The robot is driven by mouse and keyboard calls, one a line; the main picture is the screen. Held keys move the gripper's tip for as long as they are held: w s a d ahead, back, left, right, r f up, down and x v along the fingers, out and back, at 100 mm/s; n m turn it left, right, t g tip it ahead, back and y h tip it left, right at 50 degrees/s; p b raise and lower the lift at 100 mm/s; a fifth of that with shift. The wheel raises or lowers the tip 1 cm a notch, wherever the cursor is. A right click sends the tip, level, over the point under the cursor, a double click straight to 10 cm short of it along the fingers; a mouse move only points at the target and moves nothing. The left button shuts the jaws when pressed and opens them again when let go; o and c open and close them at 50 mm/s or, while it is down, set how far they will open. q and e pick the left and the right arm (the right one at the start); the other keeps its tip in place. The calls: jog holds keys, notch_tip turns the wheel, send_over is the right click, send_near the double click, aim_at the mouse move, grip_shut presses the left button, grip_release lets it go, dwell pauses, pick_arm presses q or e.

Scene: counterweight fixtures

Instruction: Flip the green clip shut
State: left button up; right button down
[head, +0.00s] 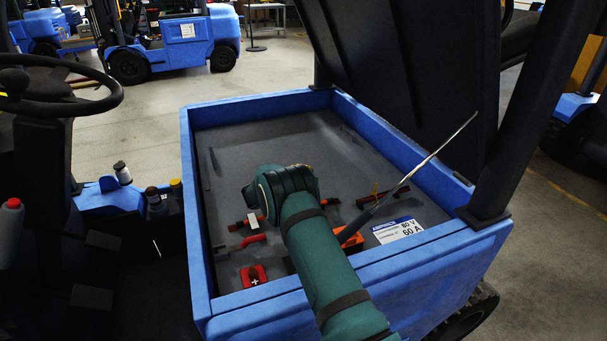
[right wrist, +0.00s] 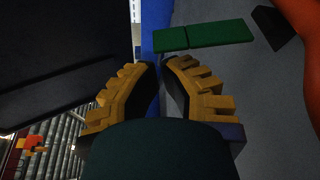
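The green clip (right wrist: 218,32) shows at the top of the right wrist view as a flat green bar with a smaller green piece at its left end. It lies beside a blue edge, on or over a grey surface. My right gripper (right wrist: 162,66) has yellow ridged fingers with dark pads. The fingertips are a little apart, with nothing between them, and are below the clip in the picture, not visibly touching it. In the head view my green-sleeved right arm reaches over the blue-walled compartment; its gripper and the clip are hidden there. My left gripper is not in view.
The blue compartment (head: 189,190) holds a red block (head: 253,276), red bars, an orange part (head: 351,237) and a white label (head: 398,230). A black raised lid (head: 420,70) and a thin rod (head: 435,153) stand at the right. The compartment's far floor is mostly clear.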

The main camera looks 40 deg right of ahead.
jog(key=shift+s+a+r, duration=0.15)
jog(key=shift+s+a, duration=0.05)
jog(key=shift+s, duration=0.35)
